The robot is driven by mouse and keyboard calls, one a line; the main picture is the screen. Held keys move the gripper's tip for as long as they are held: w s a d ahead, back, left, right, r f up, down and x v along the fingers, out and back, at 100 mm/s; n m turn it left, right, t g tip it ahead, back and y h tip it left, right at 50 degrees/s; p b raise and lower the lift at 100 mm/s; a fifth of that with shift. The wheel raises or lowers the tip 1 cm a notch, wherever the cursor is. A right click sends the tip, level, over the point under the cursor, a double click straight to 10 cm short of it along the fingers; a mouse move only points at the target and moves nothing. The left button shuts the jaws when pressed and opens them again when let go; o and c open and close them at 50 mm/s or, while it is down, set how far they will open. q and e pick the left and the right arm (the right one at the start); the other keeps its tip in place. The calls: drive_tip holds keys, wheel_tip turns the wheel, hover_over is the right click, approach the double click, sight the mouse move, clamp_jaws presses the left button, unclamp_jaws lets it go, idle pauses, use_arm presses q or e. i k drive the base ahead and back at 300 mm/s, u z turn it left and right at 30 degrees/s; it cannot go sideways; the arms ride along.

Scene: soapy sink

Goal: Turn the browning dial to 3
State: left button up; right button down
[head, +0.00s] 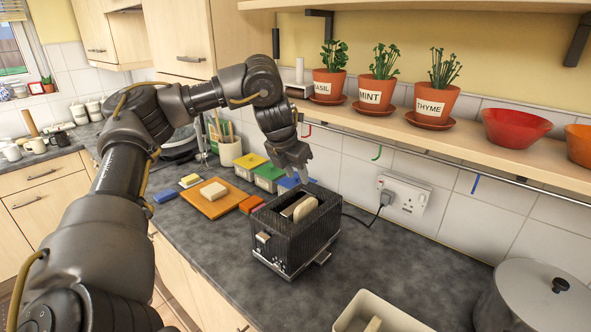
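A black toaster (283,237) stands on the dark worktop, with bread (304,208) showing in its top slot. A pale lever (262,238) is on its near left end face. Small controls show low on that face, but I cannot make out the browning dial or its setting. My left gripper (297,179) points down just behind the toaster's far top edge, in front of the blue-lidded box. It appears empty and apart from the bread. I cannot tell how far its fingers are parted. My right gripper is not in view.
Left of the toaster are an orange board (207,203) with a pale block, and an orange sponge (251,204). A wall socket (404,197) with a plug is behind. A cream bin (375,315) and a steel pot (535,296) stand at right. Worktop right of the toaster is clear.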

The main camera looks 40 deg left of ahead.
sight(276, 266)
drive_tip(key=k, duration=1.5)
